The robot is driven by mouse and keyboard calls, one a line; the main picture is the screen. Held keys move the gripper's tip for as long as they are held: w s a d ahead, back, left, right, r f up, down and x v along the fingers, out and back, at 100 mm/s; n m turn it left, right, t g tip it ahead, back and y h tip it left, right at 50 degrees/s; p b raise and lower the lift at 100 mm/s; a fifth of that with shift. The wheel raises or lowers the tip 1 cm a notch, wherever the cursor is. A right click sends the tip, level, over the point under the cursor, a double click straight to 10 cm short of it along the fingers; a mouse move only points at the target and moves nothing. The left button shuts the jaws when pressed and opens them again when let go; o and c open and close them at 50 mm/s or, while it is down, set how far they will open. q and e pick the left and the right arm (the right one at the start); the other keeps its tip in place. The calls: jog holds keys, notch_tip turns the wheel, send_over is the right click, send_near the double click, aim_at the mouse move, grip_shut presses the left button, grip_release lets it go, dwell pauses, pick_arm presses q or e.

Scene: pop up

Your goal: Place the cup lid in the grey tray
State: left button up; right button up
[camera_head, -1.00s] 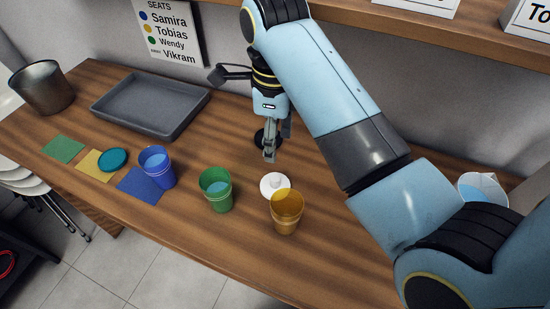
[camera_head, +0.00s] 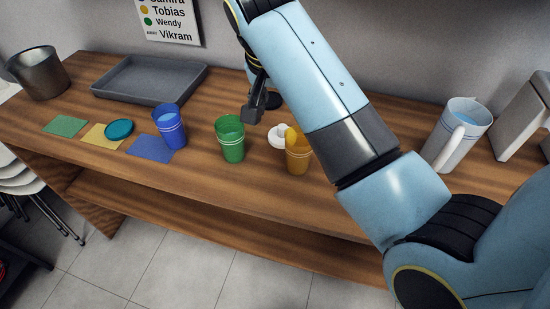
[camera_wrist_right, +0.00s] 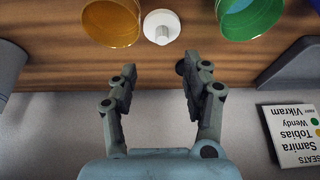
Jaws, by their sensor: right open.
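The cup lid, a white disc with a knob (camera_head: 277,136), lies on the table between the green cup (camera_head: 231,145) and the amber cup (camera_head: 298,158). The amber cup hides part of it. It also shows in the right wrist view (camera_wrist_right: 161,27), beyond the fingertips. The grey tray (camera_head: 113,92) is a shallow, empty rectangle at the back left of the table. My right gripper (camera_head: 255,110) is behind and left of the lid, apart from it; the arm hides part of it. In the right wrist view the gripper (camera_wrist_right: 155,82) is open and empty. My left gripper is out of view.
A blue cup (camera_head: 169,126) stands by a blue mat (camera_head: 148,149). A teal disc (camera_head: 119,128) lies on a yellow mat (camera_head: 97,134); a green mat (camera_head: 66,126) is farther left. A metal bin (camera_head: 40,73) stands left of the tray, a white pitcher (camera_head: 457,135) at right.

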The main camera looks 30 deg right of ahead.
send_over(282, 127)
jog(key=s+a, duration=0.2)
notch_tip(282, 127, down, 6)
jog(key=shift+f+b, duration=0.2)
jog(key=shift+b, duration=0.2)
jog(key=x, duration=0.5)
jog(key=shift+w+d+r, duration=0.1)
jog(key=shift+w+d, duration=0.15)
jog(key=shift+w, duration=0.05)
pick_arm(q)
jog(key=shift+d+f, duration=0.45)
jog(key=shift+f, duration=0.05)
pick_arm(e)
jog(key=c, duration=0.9)
jog(key=shift+r, duration=0.1)
